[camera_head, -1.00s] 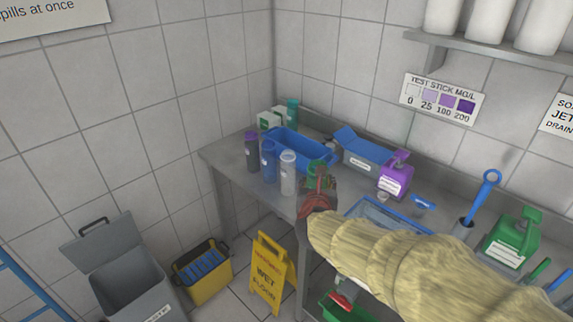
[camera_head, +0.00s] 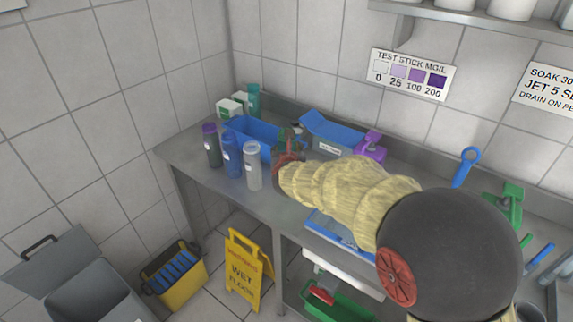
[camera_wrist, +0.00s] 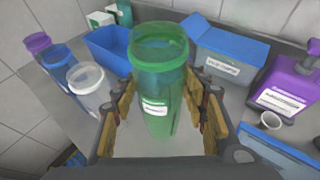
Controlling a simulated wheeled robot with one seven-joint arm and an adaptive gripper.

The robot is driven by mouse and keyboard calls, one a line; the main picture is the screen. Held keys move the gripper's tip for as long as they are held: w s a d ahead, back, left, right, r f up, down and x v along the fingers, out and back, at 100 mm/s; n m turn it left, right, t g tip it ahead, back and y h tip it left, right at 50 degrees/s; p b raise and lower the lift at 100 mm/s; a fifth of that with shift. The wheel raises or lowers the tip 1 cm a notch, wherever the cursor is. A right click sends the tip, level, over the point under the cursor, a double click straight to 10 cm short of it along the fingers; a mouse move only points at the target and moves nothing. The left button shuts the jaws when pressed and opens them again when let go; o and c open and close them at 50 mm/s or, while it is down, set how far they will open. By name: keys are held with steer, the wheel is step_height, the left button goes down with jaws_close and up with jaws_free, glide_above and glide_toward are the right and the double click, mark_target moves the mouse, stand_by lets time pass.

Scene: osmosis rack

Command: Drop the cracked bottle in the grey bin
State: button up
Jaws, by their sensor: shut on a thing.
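A green translucent bottle (camera_wrist: 158,85) with a white label stands upright between my jaws in the wrist view. My gripper (camera_head: 289,160) is shut on it, one finger on each side. In the head view only a little of the green bottle (camera_head: 289,138) shows past the gripper. I cannot make out a crack on it, or whether its base touches the bench. The grey bin (camera_head: 85,298) is on the floor at the lower left, its lid raised, partly cut off by the frame edge.
Purple (camera_head: 211,146), blue (camera_head: 232,155) and clear (camera_head: 253,167) bottles stand left of my gripper. A blue tub (camera_head: 250,138) is behind them. A yellow wet-floor sign (camera_head: 245,272) and yellow bucket (camera_head: 174,280) stand between bench and bin.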

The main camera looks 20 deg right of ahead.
steer(key=w+f, duration=0.1)
steer(key=f, duration=0.1)
steer(key=w+d+f+b, duration=0.1)
steer(key=shift+w+d+f, duration=0.1)
steer(key=shift+w+f, duration=0.3)
steer(key=shift+w+f+b, duration=0.2)
steer(key=shift+f+b, duration=0.5)
steer(key=shift+f, duration=1.15)
steer(key=o, duration=1.1)
steer(key=shift+c, duration=0.2)
steer(key=shift+o, duration=0.3)
